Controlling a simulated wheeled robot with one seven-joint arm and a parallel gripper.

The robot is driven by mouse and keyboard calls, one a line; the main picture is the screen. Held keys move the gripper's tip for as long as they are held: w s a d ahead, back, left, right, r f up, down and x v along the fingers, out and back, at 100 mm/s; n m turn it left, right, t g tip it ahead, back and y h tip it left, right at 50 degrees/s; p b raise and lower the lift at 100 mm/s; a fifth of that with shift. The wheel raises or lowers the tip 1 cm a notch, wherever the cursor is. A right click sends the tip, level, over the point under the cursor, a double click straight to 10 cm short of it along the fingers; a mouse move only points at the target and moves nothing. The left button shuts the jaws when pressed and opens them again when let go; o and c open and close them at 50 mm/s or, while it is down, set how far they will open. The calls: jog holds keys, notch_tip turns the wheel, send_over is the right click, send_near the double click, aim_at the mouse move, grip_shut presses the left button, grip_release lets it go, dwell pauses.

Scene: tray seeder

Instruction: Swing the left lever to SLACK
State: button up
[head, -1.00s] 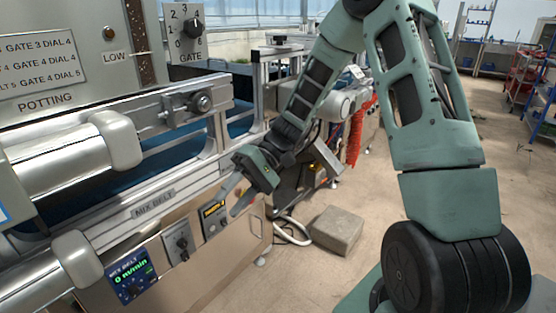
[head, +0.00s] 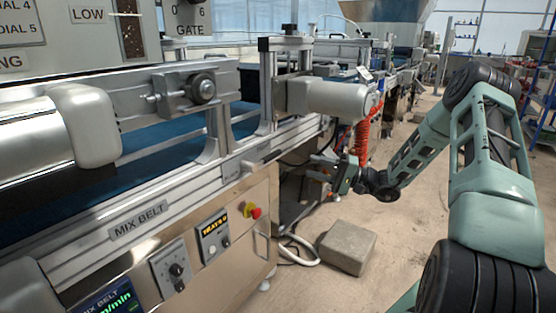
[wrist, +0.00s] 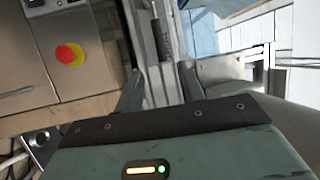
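My gripper (head: 320,167) is past the right end of the mix belt cabinet, in front of the frame's lower part. Its two fingers point left and stand apart with nothing between them. In the wrist view the fingers (wrist: 160,88) show at both sides of a pale metal upright. A dark bar (wrist: 160,40) lies along that upright, beyond the fingertips; I cannot tell whether it is a lever.
The mix belt rail (head: 138,224) and a red-and-yellow stop button (head: 252,211) are left of my gripper. A grey motor housing (head: 338,101) and red coiled hose (head: 362,137) are above it. A concrete block (head: 347,246) and white hose (head: 293,252) are on the floor below.

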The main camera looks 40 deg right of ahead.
aim_at(276, 156)
jog(key=b+x, duration=0.1)
jog(key=x, duration=1.1)
jog(key=shift+a+r, duration=0.1)
grip_shut()
